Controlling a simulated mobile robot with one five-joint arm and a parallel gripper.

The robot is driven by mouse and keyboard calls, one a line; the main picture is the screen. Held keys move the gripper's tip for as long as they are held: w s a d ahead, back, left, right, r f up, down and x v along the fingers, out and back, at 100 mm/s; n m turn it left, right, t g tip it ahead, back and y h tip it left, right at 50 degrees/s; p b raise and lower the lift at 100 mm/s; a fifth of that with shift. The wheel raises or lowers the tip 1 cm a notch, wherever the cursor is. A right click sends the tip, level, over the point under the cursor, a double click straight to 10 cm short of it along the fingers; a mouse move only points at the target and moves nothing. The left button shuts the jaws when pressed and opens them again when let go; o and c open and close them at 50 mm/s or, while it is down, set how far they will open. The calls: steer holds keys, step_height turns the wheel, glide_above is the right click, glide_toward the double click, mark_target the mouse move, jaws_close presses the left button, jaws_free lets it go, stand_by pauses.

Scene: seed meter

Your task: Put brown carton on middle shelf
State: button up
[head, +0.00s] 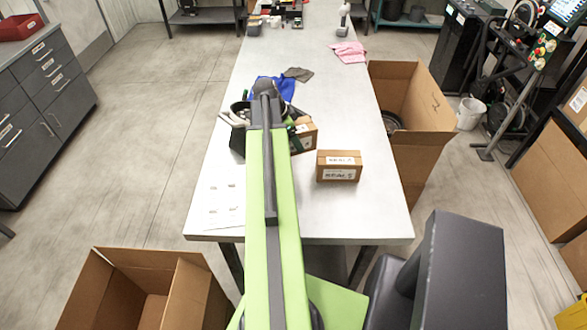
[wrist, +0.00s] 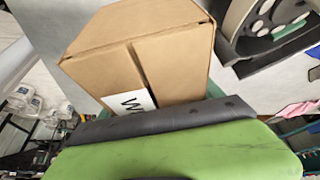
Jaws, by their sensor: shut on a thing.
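A brown carton (head: 306,137) with a white label shows just right of the end of my arm in the head view, over the workbench. It fills the upper middle of the wrist view (wrist: 150,60), its top flaps shut and a white label on its near side. My gripper (wrist: 165,115) is shut on this carton; the dark pad and green finger hide its lower part. In the head view my arm hides most of the gripper. A second brown carton (head: 339,167) with white labels sits on the bench, nearer and to the right. I cannot make out a middle shelf.
The light grey bench (head: 330,225) runs away from me. A pink cloth (head: 348,52) lies farther back. Open boxes stand on the floor at right (head: 418,150) and front left (head: 190,290).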

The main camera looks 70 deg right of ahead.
step_height(320, 180, down, 13)
steer(key=b, duration=1.1)
steer(key=shift+s, duration=0.15)
steer(key=shift+r, duration=0.25)
steer(key=shift+f, duration=0.2)
steer(key=o, duration=2)
